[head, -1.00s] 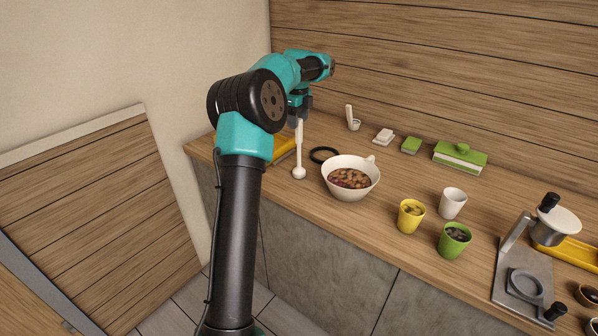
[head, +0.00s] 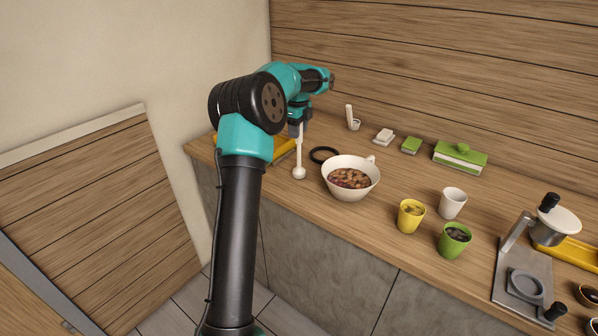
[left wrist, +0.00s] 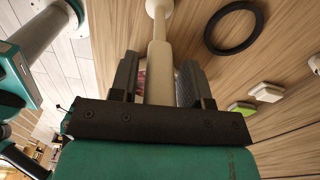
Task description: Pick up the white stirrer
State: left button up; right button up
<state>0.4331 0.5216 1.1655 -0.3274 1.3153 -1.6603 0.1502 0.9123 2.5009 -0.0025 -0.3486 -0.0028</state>
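The white stirrer (head: 300,158) stands near the front edge of the counter, left of the white bowl, with its round end down. My left gripper (head: 298,129) points down at the top of the stirrer. In the left wrist view the stirrer's pale handle (left wrist: 159,70) lies between the two fingers of my left gripper (left wrist: 158,78). The fingers are open around it, with a visible gap on the left side. The fingertips are hard to make out in the head view. My right gripper is in neither view.
The white bowl (head: 347,191) of brown pieces stands just right of the stirrer. A black ring (head: 323,149) lies behind, and a yellow tray (head: 284,153) is partly hidden by my arm. Cups (head: 411,222) and a press-like stand (head: 522,275) are farther right.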

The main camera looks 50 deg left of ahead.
pick_arm(q)
grip_shut()
jog(key=shift+r, duration=0.2)
jog(key=shift+r, duration=1.55)
jog(key=s+d+r, duration=0.1)
jog(key=s+d, duration=0.9)
jog(key=d, duration=0.2)
jog(key=shift+s+r, duration=0.25)
